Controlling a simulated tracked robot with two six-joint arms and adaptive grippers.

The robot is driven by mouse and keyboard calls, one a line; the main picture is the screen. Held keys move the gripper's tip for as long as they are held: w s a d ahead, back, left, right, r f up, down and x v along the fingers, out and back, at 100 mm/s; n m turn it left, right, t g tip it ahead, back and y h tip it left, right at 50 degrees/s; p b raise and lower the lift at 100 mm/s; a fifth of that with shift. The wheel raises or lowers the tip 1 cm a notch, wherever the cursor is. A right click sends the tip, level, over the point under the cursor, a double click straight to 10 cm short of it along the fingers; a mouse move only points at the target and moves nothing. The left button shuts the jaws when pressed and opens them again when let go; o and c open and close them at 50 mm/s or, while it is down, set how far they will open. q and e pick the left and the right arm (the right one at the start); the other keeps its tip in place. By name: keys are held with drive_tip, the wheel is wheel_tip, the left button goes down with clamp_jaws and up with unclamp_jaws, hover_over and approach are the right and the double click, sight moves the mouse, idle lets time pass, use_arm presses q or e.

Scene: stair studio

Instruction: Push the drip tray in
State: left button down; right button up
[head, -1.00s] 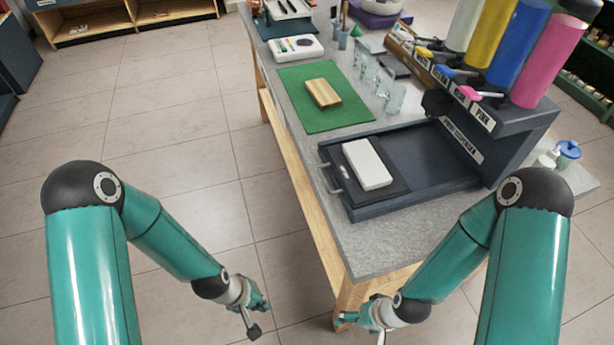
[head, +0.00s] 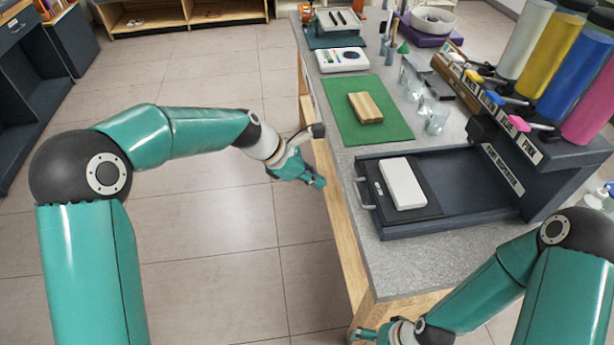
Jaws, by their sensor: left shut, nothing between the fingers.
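The drip tray (head: 462,178) is a dark, shallow tray with a light handle at its left end. It extends left from under the dark dispenser stand (head: 560,165). A white block on a black plate (head: 432,205) lies at its handle end. My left gripper (head: 308,165) is shut and empty, beside the table's left edge. It is left of the handle and apart from it. My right gripper (head: 372,333) is low at the table's front corner, cut by the bottom of the picture; its finger state is unclear.
Pink, blue, yellow and white bottles stand on the dispenser. A green mat (head: 341,124) with a wooden block (head: 366,107) lies behind the tray, with several glasses (head: 437,119) beside it. The grey tabletop left and front of the tray is clear.

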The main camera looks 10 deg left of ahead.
use_arm(q)
drive_tip(key=shift+w+d+f+p, duration=0.25)
drive_tip(key=shift+w+d+f, duration=0.15)
drive_tip(key=shift+d+f, duration=0.7)
drive_tip(key=shift+w+d+f+p, duration=0.2)
drive_tip(key=shift+w+d+f, duration=0.25)
drive_tip(key=shift+d+f, duration=0.65)
drive_tip(key=shift+w+d+f+p, duration=0.35)
drive_tip(key=shift+d+f, duration=0.35)
drive_tip(key=shift+d, duration=0.8)
use_arm(e)
drive_tip(key=shift+r, duration=0.75)
